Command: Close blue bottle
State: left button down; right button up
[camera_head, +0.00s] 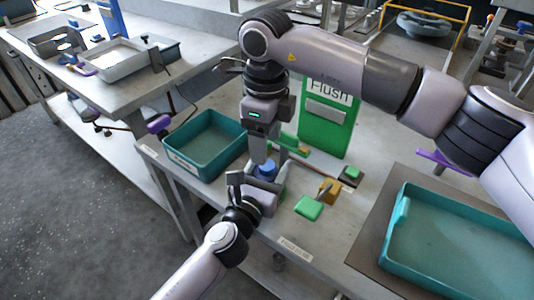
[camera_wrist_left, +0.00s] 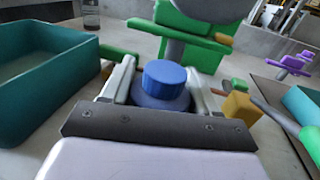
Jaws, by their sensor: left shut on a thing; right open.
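A bottle (camera_wrist_left: 160,98) with a dark blue shoulder stands upright between the fingers of my left gripper (camera_wrist_left: 160,84). A bright blue cap (camera_wrist_left: 164,74) sits on top of it; I cannot tell how tight it is. In the head view the blue cap (camera_head: 266,169) shows just below my right gripper (camera_head: 261,152), and most of the bottle is hidden by my left gripper (camera_head: 264,184). My left gripper is shut on the bottle from the front. My right gripper points down, open, close above the cap; I cannot tell whether it touches it.
A teal bin (camera_head: 205,143) stands to the left, a larger teal tray (camera_head: 400,225) to the right. A green "Flush" panel (camera_head: 326,132) stands behind. A green block (camera_head: 309,208) and a yellow block (camera_head: 329,190) lie close right of the bottle.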

notch_tip(320, 180, up, 6)
jog(key=shift+r, duration=0.15)
pick_arm(q)
jog(key=shift+c, duration=1)
grip_release()
jog(key=shift+s, duration=0.15)
pick_arm(e)
jog(key=shift+w+d, duration=0.1)
pick_arm(q)
jog(key=shift+v, duration=3.5)
jog(key=shift+a, duration=0.1)
